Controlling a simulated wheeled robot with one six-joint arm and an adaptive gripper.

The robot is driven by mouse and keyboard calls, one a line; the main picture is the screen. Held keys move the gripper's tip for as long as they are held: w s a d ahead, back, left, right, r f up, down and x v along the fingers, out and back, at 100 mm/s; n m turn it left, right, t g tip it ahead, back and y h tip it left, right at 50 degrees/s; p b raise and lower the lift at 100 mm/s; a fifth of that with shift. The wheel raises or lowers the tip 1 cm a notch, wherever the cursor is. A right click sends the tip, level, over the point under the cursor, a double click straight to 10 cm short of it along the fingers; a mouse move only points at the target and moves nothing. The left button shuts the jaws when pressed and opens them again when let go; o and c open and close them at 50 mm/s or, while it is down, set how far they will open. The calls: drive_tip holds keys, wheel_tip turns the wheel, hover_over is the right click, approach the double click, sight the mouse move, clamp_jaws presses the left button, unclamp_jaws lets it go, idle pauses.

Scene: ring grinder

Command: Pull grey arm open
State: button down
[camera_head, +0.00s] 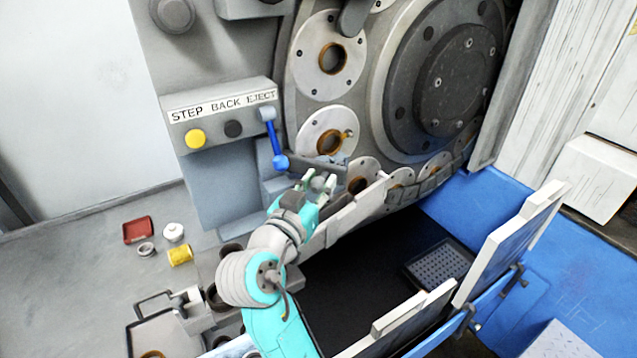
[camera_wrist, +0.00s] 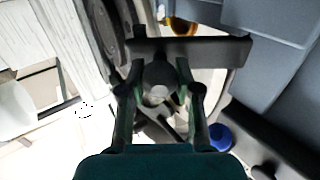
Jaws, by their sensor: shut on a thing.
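The grey arm (camera_head: 338,164) is a dark grey bar with a rounded grip, low on the ring face beside the blue lever's lower end. In the wrist view its bar (camera_wrist: 215,50) runs across just beyond my fingertips, and a rounded grey part of it sits between them. My gripper (camera_head: 320,182) is shut on the grey arm, and it also shows in the wrist view (camera_wrist: 159,78). In the head view my fingers partly hide the grip.
A blue lever (camera_head: 272,138) hangs close to the left of my gripper, below the STEP BACK EJECT panel (camera_head: 220,112). An open dark bin (camera_head: 350,295) with raised white-topped flaps lies below right. A red tray (camera_head: 138,230) and yellow spool (camera_head: 180,256) lie at left.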

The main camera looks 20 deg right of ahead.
drive_tip(key=c, duration=0.8)
unclamp_jaws()
drive_tip(key=v, duration=1.2)
